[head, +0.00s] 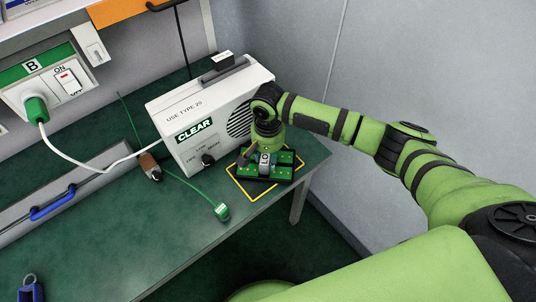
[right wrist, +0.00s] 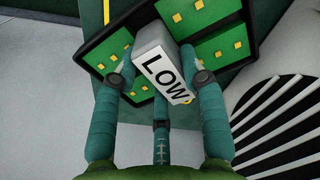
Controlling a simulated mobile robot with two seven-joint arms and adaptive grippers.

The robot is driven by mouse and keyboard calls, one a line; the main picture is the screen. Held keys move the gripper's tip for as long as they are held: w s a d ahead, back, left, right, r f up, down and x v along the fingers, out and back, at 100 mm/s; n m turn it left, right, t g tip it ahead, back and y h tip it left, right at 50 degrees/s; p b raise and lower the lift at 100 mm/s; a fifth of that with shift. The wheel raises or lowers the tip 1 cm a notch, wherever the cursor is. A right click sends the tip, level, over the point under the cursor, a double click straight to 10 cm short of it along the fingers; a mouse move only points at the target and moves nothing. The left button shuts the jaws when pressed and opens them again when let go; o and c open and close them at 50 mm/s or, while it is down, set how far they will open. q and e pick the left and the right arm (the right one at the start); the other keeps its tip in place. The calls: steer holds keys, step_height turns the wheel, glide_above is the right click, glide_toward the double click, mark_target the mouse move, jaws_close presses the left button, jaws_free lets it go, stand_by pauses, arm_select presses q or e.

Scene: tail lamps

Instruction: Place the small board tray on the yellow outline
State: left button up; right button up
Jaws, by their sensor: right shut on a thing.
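The small board tray (head: 262,181) is black with green boards dotted with yellow squares. It is at the right end of the green table, over the yellow outline (head: 247,198). The outline's near and left edges show beyond the tray; I cannot tell whether the tray touches the table. A grey block marked LOW (right wrist: 165,75) stands up from the tray's middle. My right gripper (head: 264,157) is above the tray, its fingers closed around this block. In the right wrist view, the tray (right wrist: 100,52) spreads behind the fingers. My left gripper is out of view.
A white box marked CLEAR (head: 195,133) stands close behind and left of the tray. A green plug (head: 221,211) on a cable lies to the tray's left. The table (head: 110,240) is mostly bare at front left. Its right edge is near the tray.

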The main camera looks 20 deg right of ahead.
mark_target(268, 156)
steer(key=o, duration=1.3)
steer(key=shift+f, duration=0.15)
step_height(268, 156, up, 12)
steer(key=shift+r, duration=0.15)
